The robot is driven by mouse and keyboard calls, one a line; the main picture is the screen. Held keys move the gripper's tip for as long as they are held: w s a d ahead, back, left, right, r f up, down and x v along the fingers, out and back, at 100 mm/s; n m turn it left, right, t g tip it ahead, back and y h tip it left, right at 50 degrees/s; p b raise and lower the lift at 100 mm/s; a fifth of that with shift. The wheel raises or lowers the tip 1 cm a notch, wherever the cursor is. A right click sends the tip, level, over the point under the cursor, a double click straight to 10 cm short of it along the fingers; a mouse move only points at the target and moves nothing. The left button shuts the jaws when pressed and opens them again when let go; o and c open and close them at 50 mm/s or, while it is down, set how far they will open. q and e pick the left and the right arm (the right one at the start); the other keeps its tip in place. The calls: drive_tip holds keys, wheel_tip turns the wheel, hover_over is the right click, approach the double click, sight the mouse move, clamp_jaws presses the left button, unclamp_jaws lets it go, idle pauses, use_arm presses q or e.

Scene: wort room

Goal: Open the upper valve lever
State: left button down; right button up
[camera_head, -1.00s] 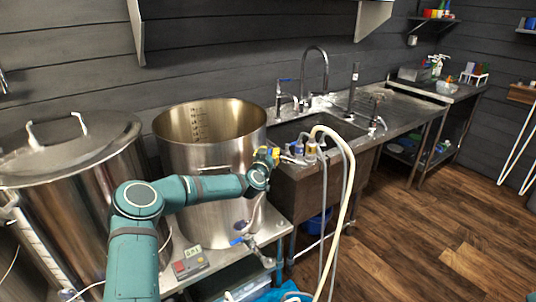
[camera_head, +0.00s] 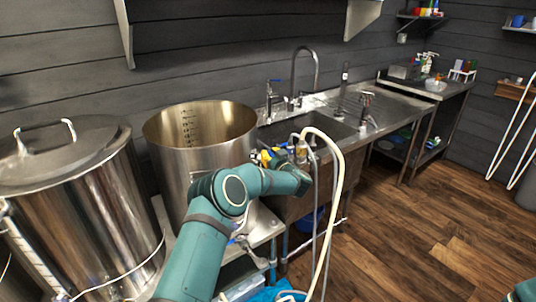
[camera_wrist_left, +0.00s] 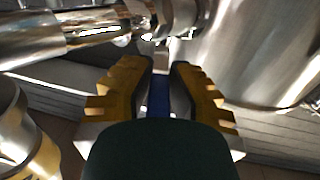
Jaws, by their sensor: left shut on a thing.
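In the left wrist view, the yellow fingers of my left gripper (camera_wrist_left: 161,78) are shut on a narrow blue lever (camera_wrist_left: 160,96), which runs between them. Metal valve fittings (camera_wrist_left: 158,32) lie just beyond the fingertips. In the head view, my left gripper (camera_head: 267,158) is at the right side of the open steel kettle (camera_head: 200,145), near the sink's front edge. My left arm hides part of the kettle, and the lever is hard to make out there. A lower valve (camera_head: 240,240) shows partly beside my forearm. My right gripper is out of view.
A lidded steel kettle (camera_head: 85,200) stands at the left. Pale and grey hoses (camera_head: 335,190) hang over the front of the sink (camera_head: 275,140), close to my left gripper. Wooden floor (camera_head: 420,220) is clear at the right.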

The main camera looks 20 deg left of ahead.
use_arm(q)
drive_tip(key=shift+w+d+r+n+g+y, duration=0.1)
drive_tip(key=shift+w+n+g+y, duration=0.1)
drive_tip(key=shift+n+g+y, duration=0.35)
drive_tip(key=shift+w+d+n+g+y, duration=0.15)
drive_tip(key=shift+n+g+y, duration=0.15)
drive_tip(key=shift+g, duration=0.35)
drive_tip(key=shift+a, duration=0.1)
drive_tip(key=c, duration=0.9)
unclamp_jaws()
drive_tip(key=shift+a, duration=0.1)
drive_tip(key=shift+r, duration=0.15)
wheel_tip(320, 180, up, 10)
drive_tip(key=shift+f, duration=0.25)
